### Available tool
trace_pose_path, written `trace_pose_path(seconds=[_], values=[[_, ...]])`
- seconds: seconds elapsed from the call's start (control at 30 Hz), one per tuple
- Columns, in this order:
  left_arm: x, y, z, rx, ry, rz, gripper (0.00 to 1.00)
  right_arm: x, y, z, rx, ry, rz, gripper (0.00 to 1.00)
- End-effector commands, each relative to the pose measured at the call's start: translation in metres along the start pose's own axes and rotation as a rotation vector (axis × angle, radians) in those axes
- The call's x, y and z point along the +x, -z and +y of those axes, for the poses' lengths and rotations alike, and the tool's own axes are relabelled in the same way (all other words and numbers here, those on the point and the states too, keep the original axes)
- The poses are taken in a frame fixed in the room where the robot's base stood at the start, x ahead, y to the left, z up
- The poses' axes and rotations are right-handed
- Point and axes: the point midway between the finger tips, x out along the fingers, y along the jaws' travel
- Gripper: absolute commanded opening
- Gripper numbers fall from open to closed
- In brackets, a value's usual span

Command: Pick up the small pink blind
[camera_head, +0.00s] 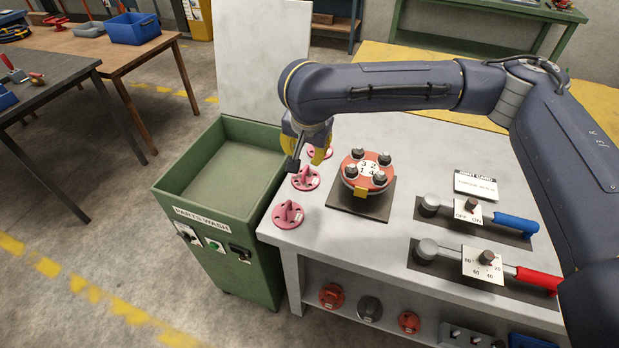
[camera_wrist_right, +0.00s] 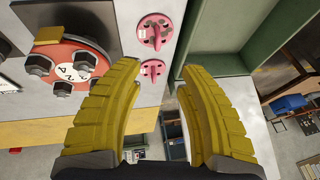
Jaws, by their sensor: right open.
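Three pink flanged blinds stand in a row along the bench's left edge in the head view. The far one (camera_head: 327,152), partly hidden by my right gripper, looks smallest; it also shows as the smaller pink blind (camera_wrist_right: 152,68) in the wrist view. The middle blind (camera_head: 306,180) shows larger in the wrist view (camera_wrist_right: 154,31). The near blind (camera_head: 289,215) is clear of the gripper. My right gripper (camera_head: 307,148) is open and empty over the far blind. In the wrist view its yellow fingertips (camera_wrist_right: 160,68) lie either side of that blind; height above it is unclear. My left gripper is not visible.
A red flanged spool (camera_head: 368,169) with dark bolts stands on a dark plate right of the blinds. A green parts-wash tub (camera_head: 171,193) adjoins the bench's left side. Blue-handled (camera_head: 515,224) and red-handled (camera_head: 537,278) levers lie to the right.

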Motion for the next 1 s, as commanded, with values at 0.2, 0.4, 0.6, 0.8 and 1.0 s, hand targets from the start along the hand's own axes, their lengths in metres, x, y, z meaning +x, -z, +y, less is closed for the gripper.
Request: trace_pose_path(seconds=[0.2, 0.4, 0.6, 0.8, 1.0], values=[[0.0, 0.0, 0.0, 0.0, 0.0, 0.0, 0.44, 0.008, 0.011, 0.002, -0.002, -0.005, 0.029, 0.38], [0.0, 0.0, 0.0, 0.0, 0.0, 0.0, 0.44, 0.041, 0.011, 0.002, 0.001, -0.006, 0.027, 0.38], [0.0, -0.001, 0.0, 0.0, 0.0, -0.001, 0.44, 0.077, 0.012, 0.002, 0.0, -0.006, 0.028, 0.38], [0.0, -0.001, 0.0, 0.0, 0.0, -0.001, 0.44, 0.103, 0.013, 0.002, 0.0, -0.005, 0.029, 0.38], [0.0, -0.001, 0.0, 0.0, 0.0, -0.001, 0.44, 0.115, 0.015, 0.002, -0.002, -0.004, 0.031, 0.38]])
